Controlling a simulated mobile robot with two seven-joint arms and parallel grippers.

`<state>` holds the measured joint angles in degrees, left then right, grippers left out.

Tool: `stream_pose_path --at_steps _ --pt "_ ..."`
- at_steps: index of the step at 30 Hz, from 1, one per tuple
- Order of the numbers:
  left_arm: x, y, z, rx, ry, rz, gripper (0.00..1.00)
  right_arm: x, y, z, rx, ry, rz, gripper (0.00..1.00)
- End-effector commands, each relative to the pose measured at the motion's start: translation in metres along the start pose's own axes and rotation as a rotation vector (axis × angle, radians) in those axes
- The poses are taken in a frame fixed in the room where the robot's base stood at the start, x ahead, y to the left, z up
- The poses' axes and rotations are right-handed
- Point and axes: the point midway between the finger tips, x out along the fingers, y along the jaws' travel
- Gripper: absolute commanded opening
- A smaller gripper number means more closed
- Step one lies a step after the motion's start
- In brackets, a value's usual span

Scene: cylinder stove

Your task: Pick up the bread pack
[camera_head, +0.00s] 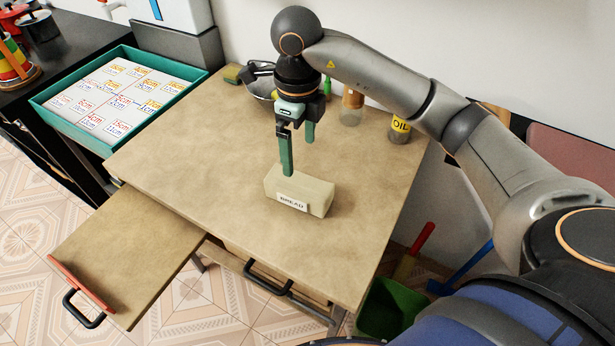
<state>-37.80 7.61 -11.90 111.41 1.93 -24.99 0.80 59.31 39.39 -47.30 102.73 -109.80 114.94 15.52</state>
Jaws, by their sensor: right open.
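The bread pack (306,192) is a pale beige block with a white label reading BREAD on its front side. It lies on the wooden table (180,150), right of the table's middle. My right gripper (299,158) points down with its two green fingers apart. It is open, with nothing visible between the fingers. The near finger overlaps the back left part of the pack in the picture; I cannot tell whether it touches. My left gripper is not in view.
A teal-edged tray (190,71) with labelled cards is at the left. A pulled-out board (125,250) juts out at front left. The table's left part is clear.

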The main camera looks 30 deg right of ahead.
Motion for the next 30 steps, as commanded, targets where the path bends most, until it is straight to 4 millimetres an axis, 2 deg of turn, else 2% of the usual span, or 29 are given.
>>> stream_pose_path --at_steps 5,13,20,27,30 --pt "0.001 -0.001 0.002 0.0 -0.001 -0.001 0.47 0.015 0.0 -0.001 0.002 0.006 -0.001 1.0" --pt "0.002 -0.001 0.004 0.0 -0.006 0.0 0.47 0.061 0.0 -0.001 0.001 0.005 -0.001 1.0" --pt "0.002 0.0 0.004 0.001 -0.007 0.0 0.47 0.079 -0.001 -0.001 0.002 0.003 -0.001 1.0" --pt "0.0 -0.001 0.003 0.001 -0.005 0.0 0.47 0.114 -0.002 -0.001 0.001 0.004 0.0 1.0" --pt "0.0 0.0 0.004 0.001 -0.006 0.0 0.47 0.123 -0.003 -0.001 0.0 0.003 -0.002 1.0"
